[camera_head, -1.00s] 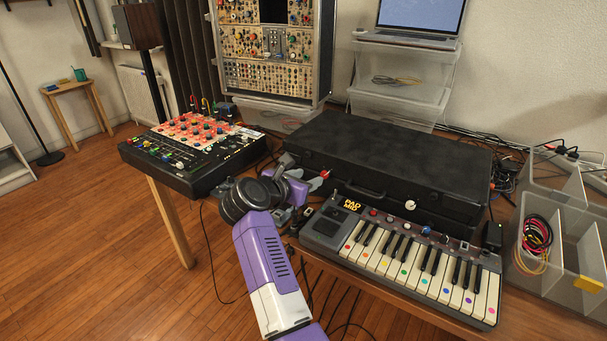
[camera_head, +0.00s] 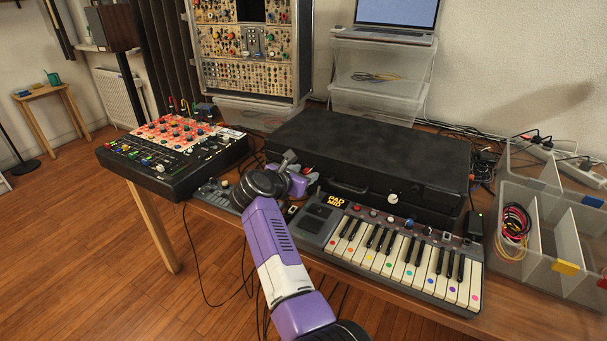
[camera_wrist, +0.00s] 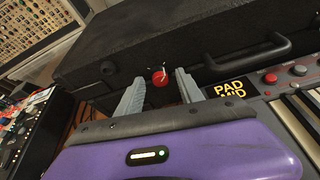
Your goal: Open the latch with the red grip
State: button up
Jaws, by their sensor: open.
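The closed black case (camera_head: 380,155) lies flat on the table and also fills the top of the wrist view (camera_wrist: 190,35). The latch with the red grip (camera_wrist: 160,76) is on the case's front face, left of the carry handle (camera_wrist: 250,58). My gripper (camera_wrist: 160,80) is open, and its two grey fingers point at the case front, one on each side of the red grip in the picture. I cannot tell whether they touch it. In the head view my gripper (camera_head: 302,168) is at the case's front left, and the arm largely hides the latch.
A small keyboard (camera_head: 400,255) stands close in front of the case, right of my gripper. A mixer (camera_head: 175,150) stands to the left. Clear bins (camera_head: 560,235) stand at the right. A modular rack (camera_head: 245,55) stands behind. Little free room is left around the gripper.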

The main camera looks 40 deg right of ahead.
grip_shut()
dwell(0.3)
jog(key=shift+w+a+f+n+g+h, duration=0.1)
jog(key=shift+n+g+h, duration=0.05)
jog(key=shift+n+g, duration=0.35)
jog(key=shift+w+f+n+g+h, duration=0.15)
jog(key=shift+n+g, duration=0.15)
jog(key=shift+n, duration=0.3)
jog(key=n+b, duration=0.1)
jog(key=b, duration=0.1)
jog(key=n+g+h+b, duration=0.1)
jog(key=n+b, duration=0.1)
jog(key=shift+w+f+g, duration=0.1)
jog(key=shift+f+g, duration=0.1)
jog(key=shift+g, duration=0.1)
jog(key=n+g+h+b, duration=0.1)
jog(key=n+b, duration=0.3)
jog(key=b, duration=0.1)
jog(key=n+g+h+b, duration=0.1)
jog(key=n+h+b, duration=0.1)
jog(key=n+b, duration=0.2)
jog(key=shift+w+f+h+b, duration=0.1)
jog(key=shift+f+h+b, duration=0.15)
jog(key=shift+b, duration=0.25)
jog(key=shift+r, duration=0.15)
